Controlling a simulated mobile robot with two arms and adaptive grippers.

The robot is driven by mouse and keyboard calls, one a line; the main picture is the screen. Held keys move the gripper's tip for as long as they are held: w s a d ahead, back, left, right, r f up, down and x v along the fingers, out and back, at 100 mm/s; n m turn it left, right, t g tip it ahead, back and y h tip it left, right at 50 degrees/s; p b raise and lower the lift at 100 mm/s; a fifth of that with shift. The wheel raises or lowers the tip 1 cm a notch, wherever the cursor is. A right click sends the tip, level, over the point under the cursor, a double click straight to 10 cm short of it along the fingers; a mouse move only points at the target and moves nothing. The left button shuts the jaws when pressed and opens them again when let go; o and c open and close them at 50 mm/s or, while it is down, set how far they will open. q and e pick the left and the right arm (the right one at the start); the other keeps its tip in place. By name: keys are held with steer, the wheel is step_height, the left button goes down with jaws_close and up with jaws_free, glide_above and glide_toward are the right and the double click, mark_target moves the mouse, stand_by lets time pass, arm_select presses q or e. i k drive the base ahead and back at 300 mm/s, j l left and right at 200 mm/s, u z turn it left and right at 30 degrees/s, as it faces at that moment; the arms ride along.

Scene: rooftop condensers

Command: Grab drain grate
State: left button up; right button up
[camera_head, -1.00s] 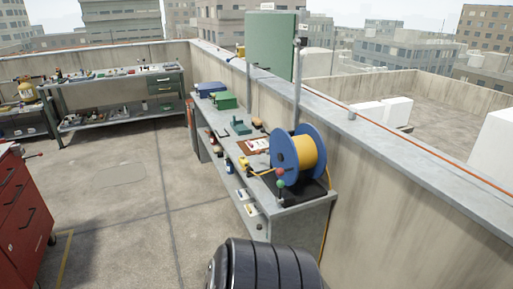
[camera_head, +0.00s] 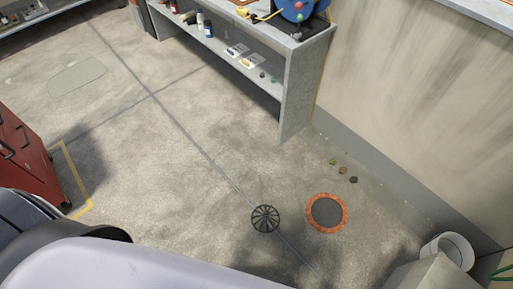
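A dark, round, spoked drain grate (camera_head: 265,219) lies flat on the concrete floor in the lower middle of the view. Just right of it, apart from it, is a round dark drain opening (camera_head: 327,211) with an orange-brown rim. No gripper fingers show. Pale and dark parts of my own body fill the lower left and hide the floor there.
A grey workbench (camera_head: 296,100) with a lower shelf stands at the top, against the parapet wall (camera_head: 420,110). Several small lumps (camera_head: 343,170) lie near the wall. A white bucket (camera_head: 449,250) is at the lower right. A red cabinet (camera_head: 25,155) stands left. The central floor is clear.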

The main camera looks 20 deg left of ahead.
mark_target(265, 214)
steer(key=k+j, duration=0.6)
steer(key=j+z, duration=0.1)
steer(key=z, duration=0.9)
steer(key=i+j+z, duration=0.15)
steer(key=j+z, duration=0.25)
steer(key=j, duration=0.4)
steer(key=j+z, duration=0.4)
steer(key=j, duration=0.4)
steer(key=j+z, duration=0.4)
steer(key=j, duration=0.4)
steer(key=k, duration=0.05)
